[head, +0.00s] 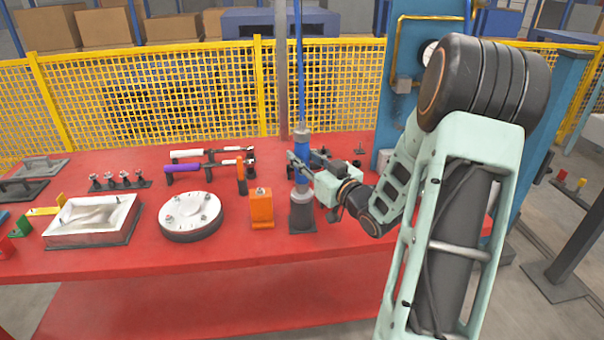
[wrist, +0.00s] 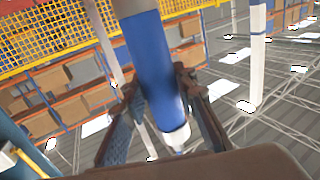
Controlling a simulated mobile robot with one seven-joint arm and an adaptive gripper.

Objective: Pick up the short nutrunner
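An upright nutrunner with a blue body (head: 302,148) and grey ends stands at the middle of the red table, its lower end at a dark holder (head: 302,218). A blue line runs up from its top. Whether it is the short one I cannot tell. My gripper (head: 303,164) reaches it from the right, with one finger on each side. In the wrist view the blue body (wrist: 155,60) runs between the fingers (wrist: 160,100). The fingertips lie close against its edges; whether they press on it is not clear. Part of the body is hidden by the fingers.
On the red table (head: 120,262), an orange block (head: 261,208) stands just left of the holder. A round silver plate (head: 190,213), a metal casting (head: 92,220) and purple-handled tool (head: 183,168) lie further left. A blue column (head: 402,60) and yellow fence (head: 180,90) stand behind.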

